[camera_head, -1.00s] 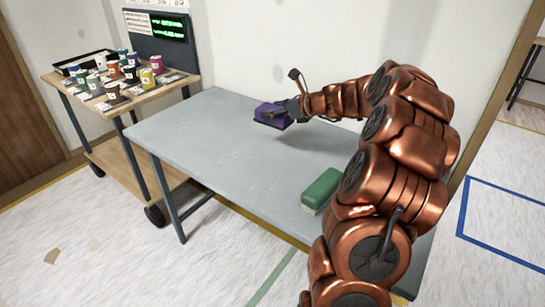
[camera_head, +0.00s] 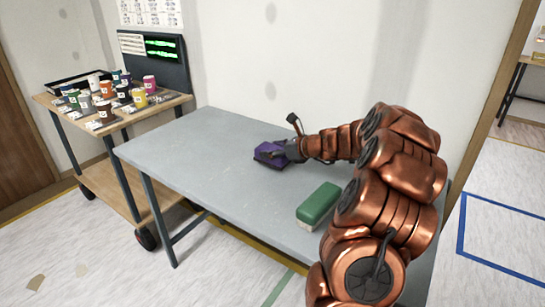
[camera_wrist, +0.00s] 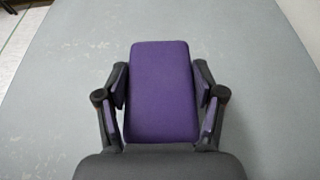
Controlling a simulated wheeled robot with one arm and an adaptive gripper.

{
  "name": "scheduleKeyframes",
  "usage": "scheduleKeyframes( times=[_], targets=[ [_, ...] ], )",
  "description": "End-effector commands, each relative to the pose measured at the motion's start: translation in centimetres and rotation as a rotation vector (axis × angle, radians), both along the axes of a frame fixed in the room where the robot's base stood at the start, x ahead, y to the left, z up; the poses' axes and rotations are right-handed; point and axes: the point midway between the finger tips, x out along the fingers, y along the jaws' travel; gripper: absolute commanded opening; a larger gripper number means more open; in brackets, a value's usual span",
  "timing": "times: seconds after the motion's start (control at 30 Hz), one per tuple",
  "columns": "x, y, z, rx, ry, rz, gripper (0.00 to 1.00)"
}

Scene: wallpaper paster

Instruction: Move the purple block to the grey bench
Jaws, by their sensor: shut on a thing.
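The purple block (camera_head: 268,152) is at my gripper (camera_head: 284,153), over the grey bench (camera_head: 190,160) towards its back edge. In the wrist view the purple block (camera_wrist: 160,88) fills the space between the two fingers of my gripper (camera_wrist: 160,95), which is shut on it. The grey bench top (camera_wrist: 60,110) spreads out around and beneath the block. I cannot tell whether the block touches the bench top or is held slightly above it.
A green block (camera_head: 318,204) lies on the bench near its right front. A wooden cart (camera_head: 65,111) with several cups and a dark screen (camera_head: 163,48) stands to the left. The left part of the bench top is clear. A white wall stands behind.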

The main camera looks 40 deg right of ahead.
Motion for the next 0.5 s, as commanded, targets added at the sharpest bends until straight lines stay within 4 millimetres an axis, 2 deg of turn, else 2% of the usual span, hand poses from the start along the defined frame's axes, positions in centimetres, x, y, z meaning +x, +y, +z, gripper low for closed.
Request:
scheduleKeyframes(
  times=[0.03,0.13,0.5],
  targets=[
    [0.01,0.01,-0.83,0.002,0.001,0.000,0.29],
    [0.01,0.00,-1.51,0.001,-0.001,0.000,0.29],
    [0.00,0.00,-1.71,-0.001,-0.001,-0.001,0.29]
  ],
)
